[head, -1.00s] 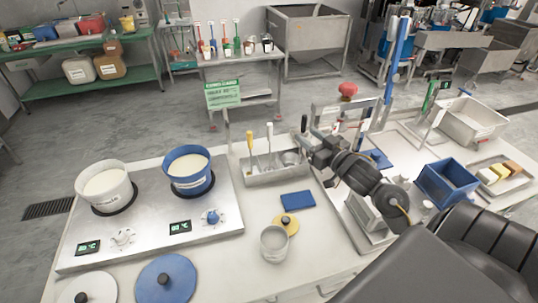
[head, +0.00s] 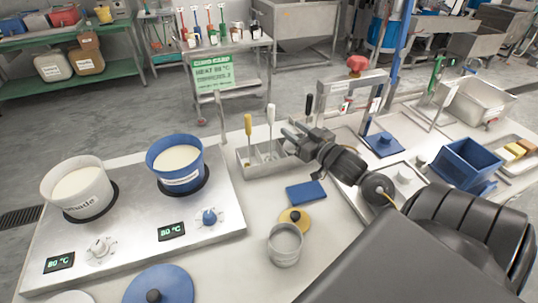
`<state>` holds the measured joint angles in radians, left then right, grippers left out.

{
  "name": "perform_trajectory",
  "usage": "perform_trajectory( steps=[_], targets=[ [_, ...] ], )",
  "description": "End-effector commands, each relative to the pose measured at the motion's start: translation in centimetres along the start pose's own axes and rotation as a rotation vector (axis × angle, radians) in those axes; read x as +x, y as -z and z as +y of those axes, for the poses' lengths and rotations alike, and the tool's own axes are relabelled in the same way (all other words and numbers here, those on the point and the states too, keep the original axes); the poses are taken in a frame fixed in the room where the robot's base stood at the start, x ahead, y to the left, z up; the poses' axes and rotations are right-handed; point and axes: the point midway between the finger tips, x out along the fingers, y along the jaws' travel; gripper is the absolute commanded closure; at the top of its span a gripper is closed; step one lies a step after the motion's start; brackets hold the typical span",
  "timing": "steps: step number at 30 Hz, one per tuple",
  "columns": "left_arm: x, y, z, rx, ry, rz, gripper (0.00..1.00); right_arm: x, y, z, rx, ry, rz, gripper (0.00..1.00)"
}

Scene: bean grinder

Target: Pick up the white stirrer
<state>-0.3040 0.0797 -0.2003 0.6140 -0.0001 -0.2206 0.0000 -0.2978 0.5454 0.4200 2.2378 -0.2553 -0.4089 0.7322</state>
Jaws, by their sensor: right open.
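The white stirrer (head: 271,118) stands upright in a grey metal holder (head: 262,169), its white handle sticking up above the rim. A yellow-handled stirrer (head: 249,127) stands to its left in the same holder. My right gripper (head: 290,138) is open and reaches in from the right. Its fingertips are just to the right of the white stirrer, over the holder's right part. I cannot tell whether they touch the stirrer. The stirrer's lower end is partly hidden by the holder. My left gripper is out of view.
A hot plate with a white pot (head: 78,190) and a blue pot (head: 176,165) stands at left. A blue pad (head: 306,192), a yellow lid (head: 294,219) and a clear cup (head: 285,245) lie in front of the holder. A press frame (head: 350,92) stands behind my right arm.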

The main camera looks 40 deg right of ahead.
Motion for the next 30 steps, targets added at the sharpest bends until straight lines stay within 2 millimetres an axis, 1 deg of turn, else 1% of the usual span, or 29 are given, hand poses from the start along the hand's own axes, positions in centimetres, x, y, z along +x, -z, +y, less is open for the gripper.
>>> perform_trajectory(
  steps=[3,5,12,15,23,27,30],
  targets=[
    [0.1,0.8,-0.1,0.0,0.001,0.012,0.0,0.1,0.0,0.0,0.0,0.0,0.001,0.58],
    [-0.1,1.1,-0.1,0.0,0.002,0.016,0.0,0.4,0.1,0.0,0.001,0.0,0.002,0.58],
    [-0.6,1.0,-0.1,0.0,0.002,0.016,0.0,4.2,0.2,-0.1,0.002,0.001,0.003,0.58],
    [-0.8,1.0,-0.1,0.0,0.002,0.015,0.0,5.2,0.1,-0.1,0.001,0.001,0.002,0.58],
    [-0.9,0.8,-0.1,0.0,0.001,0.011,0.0,6.1,0.1,-0.2,0.001,0.002,0.001,0.58],
    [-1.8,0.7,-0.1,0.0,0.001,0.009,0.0,8.1,0.6,-0.6,0.004,0.003,0.003,0.58],
    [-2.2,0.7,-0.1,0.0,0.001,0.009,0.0,9.6,0.4,-0.6,0.003,0.003,0.002,0.58]
  ],
)
